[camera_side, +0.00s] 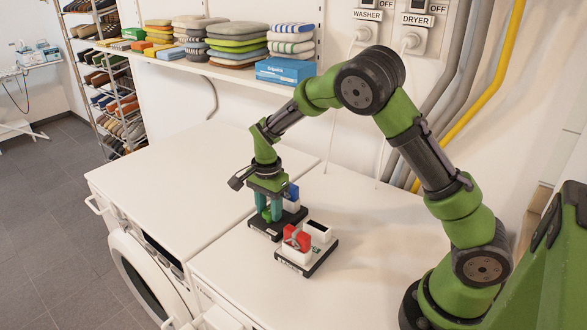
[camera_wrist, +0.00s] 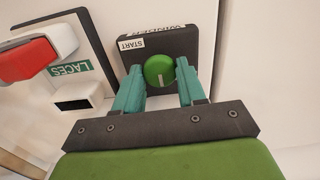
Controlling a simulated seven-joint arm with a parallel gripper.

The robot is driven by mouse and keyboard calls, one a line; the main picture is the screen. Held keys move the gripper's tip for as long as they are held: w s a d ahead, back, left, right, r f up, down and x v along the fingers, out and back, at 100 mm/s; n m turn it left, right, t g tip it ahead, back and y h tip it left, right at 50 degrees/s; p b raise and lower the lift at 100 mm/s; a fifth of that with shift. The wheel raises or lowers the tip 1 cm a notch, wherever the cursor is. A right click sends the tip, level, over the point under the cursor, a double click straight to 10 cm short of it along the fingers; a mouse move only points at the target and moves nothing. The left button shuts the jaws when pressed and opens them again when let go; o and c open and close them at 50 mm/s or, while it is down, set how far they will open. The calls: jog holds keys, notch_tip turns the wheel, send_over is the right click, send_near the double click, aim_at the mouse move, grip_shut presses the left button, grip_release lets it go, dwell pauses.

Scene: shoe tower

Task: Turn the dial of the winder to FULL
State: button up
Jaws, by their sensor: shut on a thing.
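The winder (camera_side: 262,234) is a black base on the white machine top; it also shows in the wrist view (camera_wrist: 185,42). Its round green dial (camera_wrist: 158,68) has a short white mark pointing toward the bottom of the wrist picture. No FULL label is readable; part of the base is hidden behind my fingers. My gripper (camera_wrist: 159,74) has its teal fingers on either side of the dial, shut on it. In the side view my gripper (camera_side: 268,207) points down over the winder.
A second black-based unit (camera_side: 322,260) with a red part (camera_side: 297,238) and white blocks stands close by, nearer the side camera; its LACES label (camera_wrist: 71,68) shows in the wrist view. A blue part (camera_side: 292,192) stands just behind my fingers. The machine top around is clear.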

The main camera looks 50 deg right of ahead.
aim_at(269, 211)
jog(key=o, duration=1.1)
notch_tip(269, 211, up, 17)
